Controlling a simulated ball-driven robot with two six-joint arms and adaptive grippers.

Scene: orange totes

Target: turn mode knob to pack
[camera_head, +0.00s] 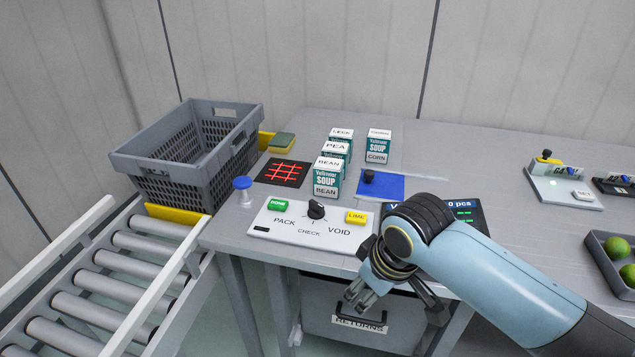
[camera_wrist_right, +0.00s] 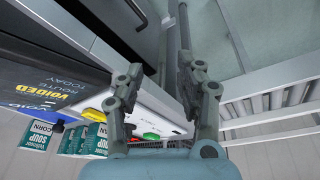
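The black mode knob (camera_head: 316,209) stands on a white panel (camera_head: 275,233) marked PACK at left, CHECK at front and VOID at right. I cannot tell which mark its pointer faces. A green DONE button (camera_head: 277,205) and a yellow LIME button (camera_head: 356,217) flank it. My right gripper (camera_head: 394,300) is open and empty, low at the table's front edge, right of and nearer than the knob, touching nothing I can see. In the right wrist view its fingers (camera_wrist_right: 163,75) are spread, with the panel's edge behind them. My left gripper is out of view.
Several soup boxes (camera_head: 327,181) stand behind the panel, beside a blue pad (camera_head: 380,187). A blue-topped post (camera_head: 242,185) is at its left. A grey crate (camera_head: 190,155) sits by the roller conveyor (camera_head: 110,286). My right arm partly covers a dark display (camera_head: 468,212). A returns bin (camera_head: 345,312) is below.

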